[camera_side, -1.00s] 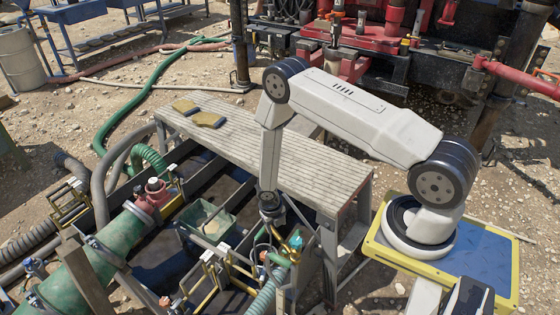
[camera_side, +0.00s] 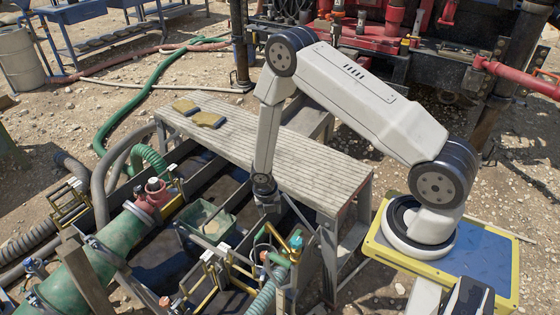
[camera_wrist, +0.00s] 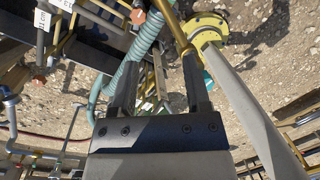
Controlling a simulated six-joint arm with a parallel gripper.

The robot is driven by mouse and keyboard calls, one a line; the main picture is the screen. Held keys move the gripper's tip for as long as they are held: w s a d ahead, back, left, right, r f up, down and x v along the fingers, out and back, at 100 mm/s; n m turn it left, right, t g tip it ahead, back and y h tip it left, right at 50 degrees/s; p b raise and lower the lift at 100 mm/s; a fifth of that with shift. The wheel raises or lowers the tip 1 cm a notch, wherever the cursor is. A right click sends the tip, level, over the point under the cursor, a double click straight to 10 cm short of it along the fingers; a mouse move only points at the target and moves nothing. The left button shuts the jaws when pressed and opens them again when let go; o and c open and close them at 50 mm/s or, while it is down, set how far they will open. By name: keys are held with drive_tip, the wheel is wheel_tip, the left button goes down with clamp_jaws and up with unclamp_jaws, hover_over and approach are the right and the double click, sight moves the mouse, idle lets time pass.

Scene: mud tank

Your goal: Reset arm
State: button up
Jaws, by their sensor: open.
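My gripper (camera_side: 270,207) hangs below my wrist over the mud tank, beside the left edge of the slatted walkway (camera_side: 300,160). In the wrist view the two fingers of my gripper (camera_wrist: 158,88) stand apart, with nothing held between them. In the side view the fingers are small and dark against the tank. A brass-coloured fitting with a teal part (camera_side: 293,243) is just below and right of my gripper, and they look apart.
A green-grey bin (camera_side: 205,228) stands in the tank, left of my gripper. Brown pads (camera_side: 208,119) lie on the walkway.

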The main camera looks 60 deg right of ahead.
drive_tip(key=s+a+r+m+t, duration=0.1)
drive_tip(key=s+a+r+m, duration=0.1)
drive_tip(key=r+m, duration=0.6)
drive_tip(key=s+a+r+m+t+y, duration=0.1)
drive_tip(key=s+a+r+m, duration=0.2)
drive_tip(key=r+m, duration=0.6)
drive_tip(key=s+a+r+m, duration=0.2)
drive_tip(key=s+r+m, duration=0.3)
drive_tip(key=r+m, duration=0.4)
drive_tip(key=shift+a+r+t+y, duration=0.3)
drive_tip(key=shift+a+r+t, duration=0.1)
drive_tip(key=shift+w, duration=0.1)
